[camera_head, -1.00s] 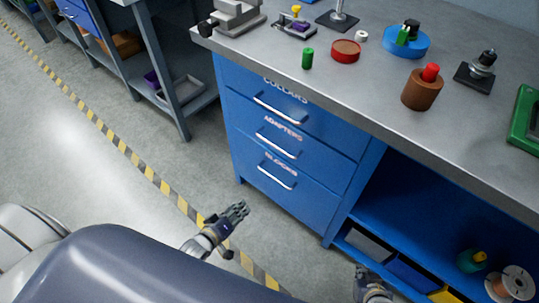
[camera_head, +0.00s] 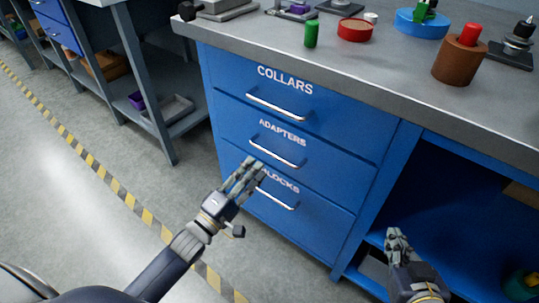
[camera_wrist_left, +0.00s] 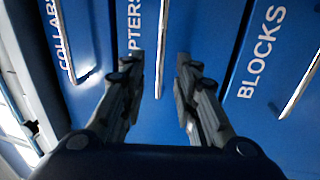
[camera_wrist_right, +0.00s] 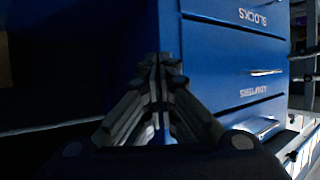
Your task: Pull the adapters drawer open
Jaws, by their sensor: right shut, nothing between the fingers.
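The adapters drawer (camera_head: 310,145) is the middle blue drawer of the cabinet and is closed. Its silver bar handle (camera_head: 277,153) also shows in the left wrist view (camera_wrist_left: 161,50), upright there between my fingers' directions. My left gripper (camera_head: 250,170) is open and empty in front of the drawers, overlapping the blocks label in the head view. In the left wrist view its fingers (camera_wrist_left: 160,65) stand apart on either side of the handle's line; whether they touch is not clear. My right gripper (camera_head: 395,238) is shut and empty near the cabinet's right front post.
The collars drawer (camera_head: 330,110) above and the blocks drawer (camera_head: 320,222) below are closed, with similar handles. The worktop (camera_head: 380,75) holds a brown cylinder (camera_head: 458,62) and other parts. An open shelf (camera_head: 470,205) lies right of the drawers.

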